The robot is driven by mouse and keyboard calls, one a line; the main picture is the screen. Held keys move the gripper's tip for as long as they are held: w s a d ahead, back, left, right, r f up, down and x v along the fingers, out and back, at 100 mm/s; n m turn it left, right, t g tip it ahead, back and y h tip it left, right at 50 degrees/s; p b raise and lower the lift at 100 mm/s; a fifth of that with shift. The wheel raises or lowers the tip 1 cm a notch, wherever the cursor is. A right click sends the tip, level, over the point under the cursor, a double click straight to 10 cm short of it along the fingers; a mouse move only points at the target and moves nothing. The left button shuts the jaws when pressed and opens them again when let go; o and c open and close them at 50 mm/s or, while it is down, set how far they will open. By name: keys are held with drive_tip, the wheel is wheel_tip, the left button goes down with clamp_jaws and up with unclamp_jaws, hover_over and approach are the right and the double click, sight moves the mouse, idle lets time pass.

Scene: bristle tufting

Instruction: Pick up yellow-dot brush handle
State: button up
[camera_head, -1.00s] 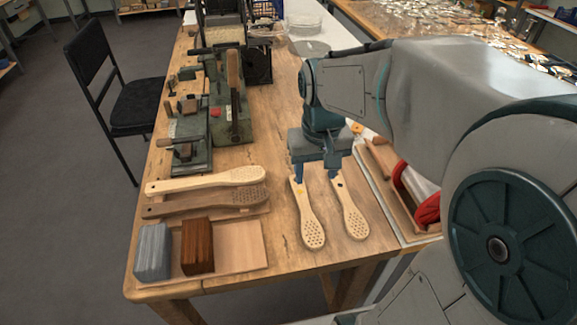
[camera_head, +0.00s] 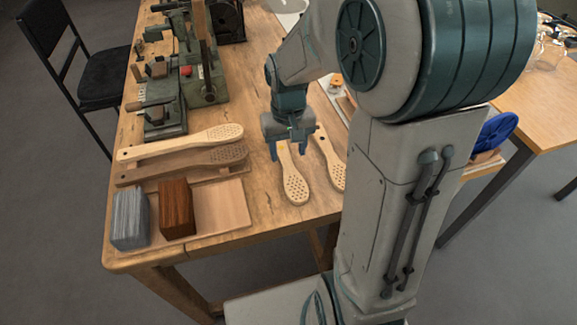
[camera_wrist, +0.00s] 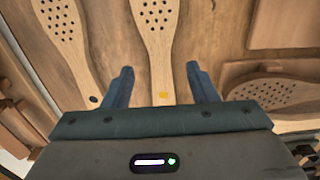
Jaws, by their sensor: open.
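The yellow-dot brush handle (camera_head: 294,182) is a pale wooden paddle with a holed head, lying on the workbench. In the wrist view, its yellow dot (camera_wrist: 163,97) and narrow grip lie between my fingertips. My gripper (camera_head: 290,152) is open and points down at the grip end, with one finger on each side. In the wrist view my gripper (camera_wrist: 160,82) shows clear gaps on both sides of the handle. I cannot tell how high the fingers are above the bench. The far end of the grip is hidden under the gripper.
A dark-dot handle (camera_head: 328,158) lies close on the right. Light (camera_head: 180,143) and brown (camera_head: 185,165) handles lie at left, near a grey block (camera_head: 130,219) and a brown block (camera_head: 177,208) on a board. Green machines (camera_head: 170,105) stand behind.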

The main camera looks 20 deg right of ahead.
sight(288, 164)
wheel_tip(288, 164, down, 5)
drive_tip(key=shift+w+r, duration=0.1)
drive_tip(key=shift+r, duration=0.1)
drive_tip(key=c, duration=1.1)
drive_tip(key=shift+r, duration=0.15)
